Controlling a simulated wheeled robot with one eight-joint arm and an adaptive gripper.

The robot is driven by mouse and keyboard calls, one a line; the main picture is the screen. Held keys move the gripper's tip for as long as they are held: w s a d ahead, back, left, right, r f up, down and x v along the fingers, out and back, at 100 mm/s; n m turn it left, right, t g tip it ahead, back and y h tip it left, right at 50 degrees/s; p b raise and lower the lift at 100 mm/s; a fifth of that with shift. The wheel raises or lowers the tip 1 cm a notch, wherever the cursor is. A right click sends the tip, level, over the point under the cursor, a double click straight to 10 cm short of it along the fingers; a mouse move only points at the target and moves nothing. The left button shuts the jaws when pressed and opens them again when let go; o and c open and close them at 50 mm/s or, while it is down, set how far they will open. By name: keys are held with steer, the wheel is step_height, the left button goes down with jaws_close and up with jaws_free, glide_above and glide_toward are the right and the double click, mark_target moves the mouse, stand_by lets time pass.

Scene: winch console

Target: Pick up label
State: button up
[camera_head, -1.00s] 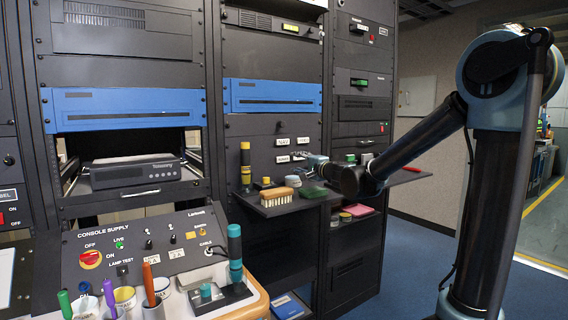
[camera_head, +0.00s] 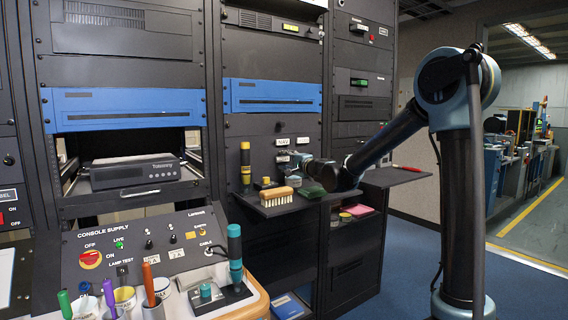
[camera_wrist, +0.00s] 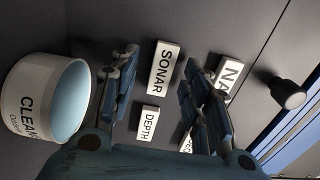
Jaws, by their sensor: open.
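White labels with black lettering are on the dark rack panel. In the wrist view the SONAR label (camera_wrist: 164,68) and the smaller DEPTH label (camera_wrist: 148,122) show between my fingers. The NAV label (camera_wrist: 228,78) is partly hidden behind the right finger, and another label (camera_wrist: 187,143) is mostly hidden. In the head view the NAV label (camera_head: 282,142) sits above the shelf with other labels. My gripper (camera_wrist: 160,92) is open and empty, facing the panel; whether it touches any label cannot be told. In the head view my gripper (camera_head: 297,158) is close to the panel.
A white cup marked CLEAN (camera_wrist: 45,98) is left of my fingers in the wrist view, and a black knob (camera_wrist: 288,93) is at the right.

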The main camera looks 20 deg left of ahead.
steer(key=shift+w+a, duration=0.25)
steer(key=shift+a, duration=0.05)
steer(key=c, duration=1)
steer(key=shift+o, duration=0.2)
steer(key=shift+s+d+r, duration=0.1)
steer(key=shift+s+d+r, duration=0.1)
steer(key=shift+d+r, duration=0.1)
steer(key=s+d+r, duration=0.7)
steer(key=s+d, duration=0.2)
steer(key=d, duration=0.1)
steer(key=shift+d+r, duration=0.2)
steer(key=shift+r, duration=0.05)
steer(key=shift+v, duration=1.4)
steer(key=shift+v, duration=2.45)
